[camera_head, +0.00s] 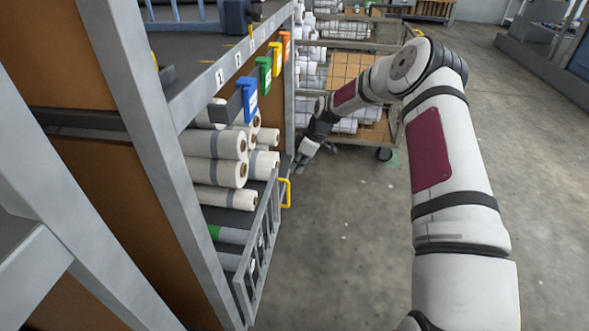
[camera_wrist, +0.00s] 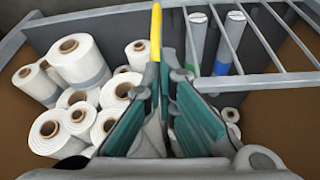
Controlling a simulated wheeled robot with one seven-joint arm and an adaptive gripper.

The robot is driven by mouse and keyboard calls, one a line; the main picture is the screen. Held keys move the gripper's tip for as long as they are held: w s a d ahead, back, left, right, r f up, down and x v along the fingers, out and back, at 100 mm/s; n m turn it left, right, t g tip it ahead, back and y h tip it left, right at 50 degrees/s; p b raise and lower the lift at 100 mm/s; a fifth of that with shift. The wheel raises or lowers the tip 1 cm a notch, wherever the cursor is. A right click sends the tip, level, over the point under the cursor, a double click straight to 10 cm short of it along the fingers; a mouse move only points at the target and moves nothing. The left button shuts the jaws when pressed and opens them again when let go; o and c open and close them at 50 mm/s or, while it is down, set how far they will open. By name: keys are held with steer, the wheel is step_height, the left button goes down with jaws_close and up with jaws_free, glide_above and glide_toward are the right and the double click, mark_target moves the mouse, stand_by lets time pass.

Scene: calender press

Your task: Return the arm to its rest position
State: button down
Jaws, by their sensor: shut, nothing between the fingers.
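My arm reaches out from the lower right of the head view and bends down toward the rack. My gripper (camera_head: 299,166) is at its far end, beside the barred front (camera_head: 262,243) and just above its yellow handle (camera_head: 286,193). In the wrist view my gripper (camera_wrist: 166,78) has its teal-padded fingers drawn together at the tips, with nothing held. The yellow handle (camera_wrist: 155,32) shows right by the fingertips there. I cannot tell whether they touch.
White rolls (camera_head: 222,172) lie stacked in the rack behind the bars. Coloured tags (camera_head: 264,76) hang along the shelf edge (camera_head: 225,72). A wire cart (camera_head: 350,72) with rolls stands behind my gripper. The floor (camera_head: 345,240) between rack and arm is clear.

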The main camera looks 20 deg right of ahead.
steer(key=s+a+r+m+h+p, duration=0.1)
steer(key=s+r, duration=0.3)
steer(key=r, duration=0.3)
steer(key=s+a+r+g, duration=0.1)
steer(key=s+r, duration=0.2)
steer(key=r, duration=0.4)
steer(key=s+a+r+m+h+p, duration=0.1)
steer(key=s+r, duration=0.3)
steer(key=r, duration=0.3)
steer(key=s+a+r+m+g+h, duration=0.1)
steer(key=s+a+r+m+h, duration=0.15)
steer(key=s+r, duration=1.05)
steer(key=s+a+m, duration=0.3)
steer(key=s+m, duration=0.4)
steer(key=s, duration=2.5)
step_height(320, 180, up, 31)
steer(key=t+p, duration=0.3)
steer(key=p, duration=2.7)
steer(key=shift+d+r+t+y, duration=0.2)
steer(key=shift+d+t+y, duration=0.1)
steer(key=shift+y, duration=0.15)
